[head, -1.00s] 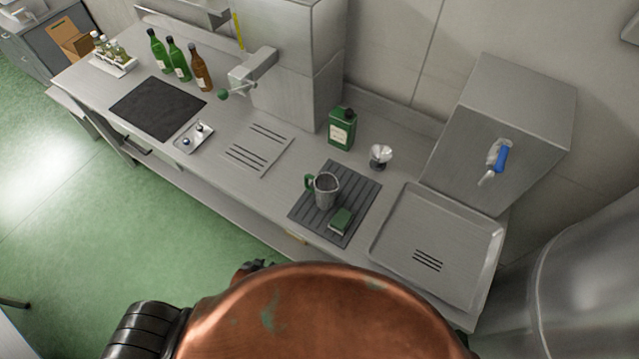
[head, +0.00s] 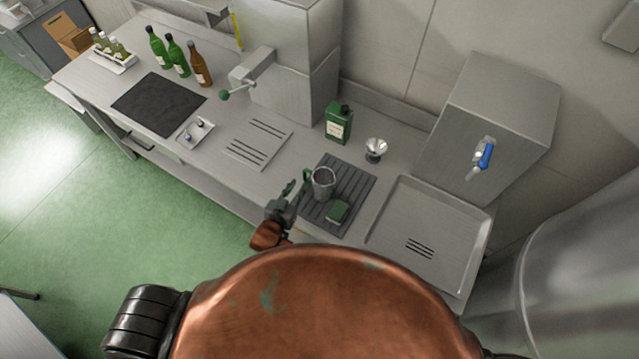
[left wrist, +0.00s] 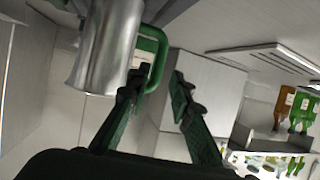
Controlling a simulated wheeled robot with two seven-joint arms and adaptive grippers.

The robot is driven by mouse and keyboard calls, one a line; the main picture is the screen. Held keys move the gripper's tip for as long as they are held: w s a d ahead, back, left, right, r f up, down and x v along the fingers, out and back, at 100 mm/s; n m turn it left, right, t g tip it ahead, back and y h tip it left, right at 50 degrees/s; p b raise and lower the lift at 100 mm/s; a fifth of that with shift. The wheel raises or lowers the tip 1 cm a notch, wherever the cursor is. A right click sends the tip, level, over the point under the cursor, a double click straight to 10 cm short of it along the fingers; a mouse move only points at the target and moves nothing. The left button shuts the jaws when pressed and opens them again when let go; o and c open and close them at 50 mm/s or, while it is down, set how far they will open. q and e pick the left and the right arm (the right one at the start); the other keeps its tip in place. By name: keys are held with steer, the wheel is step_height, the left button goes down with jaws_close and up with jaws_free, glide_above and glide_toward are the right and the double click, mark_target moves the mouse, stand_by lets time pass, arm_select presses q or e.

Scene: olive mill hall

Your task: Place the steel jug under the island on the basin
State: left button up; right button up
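The steel jug (head: 323,186) with a green handle stands upright on a dark ribbed mat (head: 352,190) on the steel counter. My left gripper (head: 290,195) is just left of it, beside the handle. In the left wrist view the jug (left wrist: 105,50) fills the upper left, and its handle (left wrist: 158,62) shows near the fingertips. The two fingers of the gripper (left wrist: 155,88) are apart; I cannot tell whether either touches the handle. The shallow steel basin (head: 398,252) with dark slots is at the right end of the counter. My right gripper is out of view.
A green sponge (head: 337,211) lies on the mat in front of the jug. A green canister (head: 339,124) and a small metal cup (head: 375,149) stand behind. A steel box with a blue-handled tap (head: 484,156) stands behind the basin. The basin looks empty.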

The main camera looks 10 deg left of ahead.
mark_target(304, 176)
arm_select(q)
steer(key=x, duration=0.2)
steer(key=p+x, duration=0.1)
steer(key=x, duration=0.3)
steer(key=shift+w+r, duration=0.25)
steer(key=shift+r, duration=0.1)
steer(key=shift+w+d+f+p, duration=0.1)
steer(key=shift+w+f+p, duration=0.2)
steer(key=shift+w, duration=0.2)
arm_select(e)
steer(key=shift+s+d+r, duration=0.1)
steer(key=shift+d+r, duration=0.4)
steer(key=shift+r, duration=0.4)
arm_select(q)
steer(key=shift+c, duration=0.3)
steer(key=c, duration=0.5)
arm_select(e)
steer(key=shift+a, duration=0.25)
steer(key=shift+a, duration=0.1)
